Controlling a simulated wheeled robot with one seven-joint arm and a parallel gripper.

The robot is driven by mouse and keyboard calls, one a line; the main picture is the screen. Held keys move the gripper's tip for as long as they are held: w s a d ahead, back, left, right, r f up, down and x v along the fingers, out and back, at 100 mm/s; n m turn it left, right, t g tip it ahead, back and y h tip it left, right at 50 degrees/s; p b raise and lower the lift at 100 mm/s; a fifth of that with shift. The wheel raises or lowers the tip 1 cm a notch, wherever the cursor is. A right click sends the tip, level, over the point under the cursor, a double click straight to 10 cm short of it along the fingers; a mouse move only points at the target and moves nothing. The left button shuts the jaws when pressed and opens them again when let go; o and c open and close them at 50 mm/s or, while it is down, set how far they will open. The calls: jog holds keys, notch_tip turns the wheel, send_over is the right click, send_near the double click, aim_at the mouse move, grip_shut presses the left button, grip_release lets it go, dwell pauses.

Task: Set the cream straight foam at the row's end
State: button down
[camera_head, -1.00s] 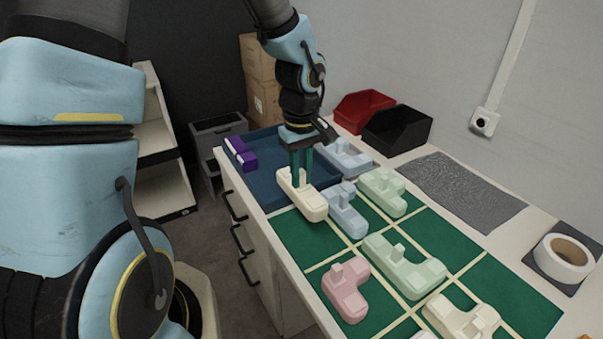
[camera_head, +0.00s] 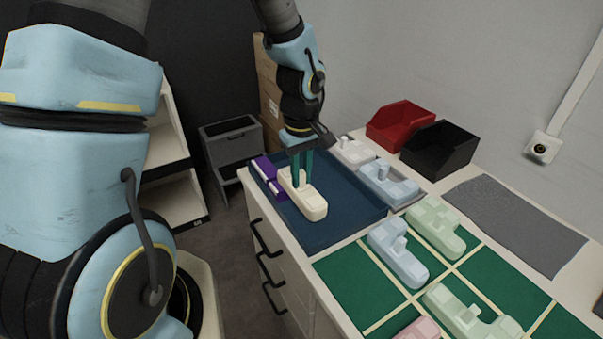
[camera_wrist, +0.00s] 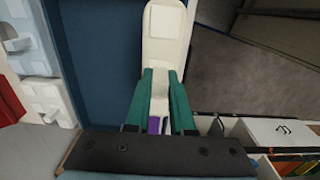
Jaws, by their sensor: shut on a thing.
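The cream straight foam (camera_head: 312,205) is a long bar with a raised part, held between the green fingers of my gripper (camera_head: 302,182) over the blue tray (camera_head: 345,220). In the wrist view the foam (camera_wrist: 164,35) extends away from my fingers (camera_wrist: 162,100). I cannot tell whether it touches the tray. To its right, a whitish foam (camera_head: 352,151) and a light blue foam (camera_head: 388,183) lie in a row along the tray's far side. A purple piece (camera_head: 264,170) lies at the tray's left edge, partly hidden by the foam and fingers.
Green cells (camera_head: 360,285) to the right hold a light blue foam (camera_head: 397,255), pale green foams (camera_head: 436,226) and a pink one (camera_head: 418,330). Red (camera_head: 400,124) and black (camera_head: 438,148) bins stand behind. The tray's front right part is clear.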

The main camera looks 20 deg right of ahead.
jog(key=shift+f+b, duration=3.85)
jog(key=shift+f, duration=1.05)
jog(key=c, duration=0.7)
grip_release()
jog(key=shift+r, duration=0.15)
notch_tip(320, 180, up, 11)
jog(key=shift+f+b, duration=0.2)
jog(key=shift+b, duration=0.3)
jog(key=w+a+m+t, duration=0.1)
jog(key=a+m, duration=0.2)
jog(key=a, duration=2.2)
jog(key=shift+a+r+t, duration=0.15)
jog(key=shift+a+t, duration=0.05)
jog(key=shift+t, duration=0.1)
